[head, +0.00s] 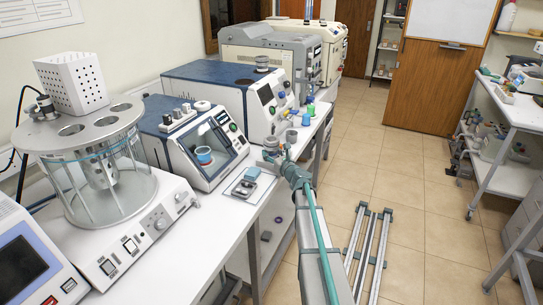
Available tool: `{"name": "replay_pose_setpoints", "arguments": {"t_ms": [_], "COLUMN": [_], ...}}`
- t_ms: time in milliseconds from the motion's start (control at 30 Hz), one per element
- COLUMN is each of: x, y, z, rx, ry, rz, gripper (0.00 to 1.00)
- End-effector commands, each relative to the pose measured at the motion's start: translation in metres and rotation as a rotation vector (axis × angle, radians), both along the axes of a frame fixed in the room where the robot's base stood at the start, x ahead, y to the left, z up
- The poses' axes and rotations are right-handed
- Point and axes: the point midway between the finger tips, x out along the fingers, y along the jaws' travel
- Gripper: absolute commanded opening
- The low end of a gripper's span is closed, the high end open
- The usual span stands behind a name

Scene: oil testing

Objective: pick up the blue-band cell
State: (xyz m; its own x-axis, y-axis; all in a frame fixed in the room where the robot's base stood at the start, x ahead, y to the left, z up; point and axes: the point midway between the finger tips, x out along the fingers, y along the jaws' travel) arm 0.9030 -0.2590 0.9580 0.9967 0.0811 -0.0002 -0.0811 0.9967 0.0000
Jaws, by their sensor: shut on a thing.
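A small cup with a blue rim or band (203,155) shows behind the window of the blue-and-white tester in the head view; it looks like the blue-band cell. My gripper (274,155) is at the bench's front edge, to the right of that tester and apart from this cup. It is shut on a small grey, round thing (271,143). The fingers and the contact are too small to make out, and I cannot tell whether this thing bears a coloured band.
A small tray (236,190) with a blue piece (253,171) lies on the bench just left of my gripper. Small bottles (308,113) stand beyond it. A glass-walled bath (95,170) is at the left. The floor to the right is open, with a rail (360,245) on it.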

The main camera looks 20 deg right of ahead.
Motion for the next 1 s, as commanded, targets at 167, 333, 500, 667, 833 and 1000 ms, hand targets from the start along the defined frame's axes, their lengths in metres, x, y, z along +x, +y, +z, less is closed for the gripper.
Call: {"name": "replay_pose_setpoints", "arguments": {"t_ms": [167,333,500,667,833,1000], "x": [0.000,0.000,0.000,0.000,-0.017,-0.044], "y": [0.000,0.000,0.000,0.000,0.002,0.004], "z": [0.001,0.003,0.012,0.028,0.048,0.079], "rx": [0.001,0.000,0.000,-0.001,-0.002,-0.003], "ry": [-0.001,-0.002,-0.002,-0.003,-0.003,-0.004], "rz": [0.000,0.001,0.001,0.000,0.000,0.000], "gripper": [0.03,0.03,0.03,0.03,0.03,0.03]}}
